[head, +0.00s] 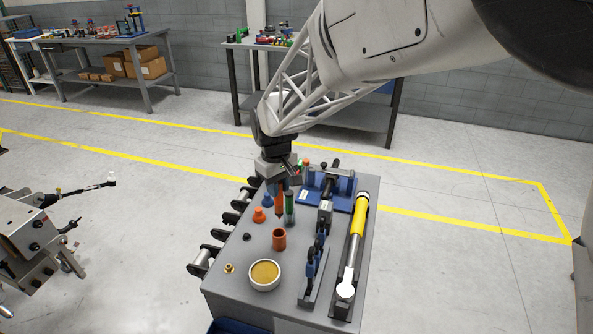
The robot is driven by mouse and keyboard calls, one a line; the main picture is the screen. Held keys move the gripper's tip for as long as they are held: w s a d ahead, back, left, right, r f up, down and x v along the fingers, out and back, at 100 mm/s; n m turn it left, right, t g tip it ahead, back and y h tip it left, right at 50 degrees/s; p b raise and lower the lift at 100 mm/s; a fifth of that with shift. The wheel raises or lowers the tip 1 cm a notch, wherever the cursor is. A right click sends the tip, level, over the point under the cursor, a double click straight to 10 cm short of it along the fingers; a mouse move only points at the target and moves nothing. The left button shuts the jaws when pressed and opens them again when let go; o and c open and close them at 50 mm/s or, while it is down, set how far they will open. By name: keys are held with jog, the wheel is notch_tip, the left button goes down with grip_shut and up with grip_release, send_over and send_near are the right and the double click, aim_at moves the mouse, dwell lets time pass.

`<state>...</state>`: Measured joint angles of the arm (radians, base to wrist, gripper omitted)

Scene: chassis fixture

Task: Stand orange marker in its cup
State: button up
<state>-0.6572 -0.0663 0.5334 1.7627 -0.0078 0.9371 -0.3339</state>
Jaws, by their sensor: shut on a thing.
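My gripper (282,183) is above the grey bench, pointing down. It is shut on the orange marker (280,203), which hangs roughly upright beneath it. The fingers hide the marker's upper part. An open orange cup (279,239) stands on the bench in front of the marker, nearer the camera and apart from it. A green marker (289,198) stands just right of the held marker, with a greyish-green cup around its lower part.
The bench (240,270) also bears a white bowl (265,274), a small brass part (229,268), an orange knob-like part (259,215), a blue part (268,200), a blue-based fixture (328,197), clamps (312,270) and a yellow-handled tool (357,225). Bare surface lies around the orange cup.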

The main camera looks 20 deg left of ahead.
aim_at(278, 211)
jog(key=shift+s+a, duration=0.15)
jog(key=shift+s, duration=0.1)
jog(key=shift+f, duration=0.15)
jog(key=shift+f, duration=2.1)
jog(key=shift+f, duration=0.15)
jog(key=shift+f, duration=2.95)
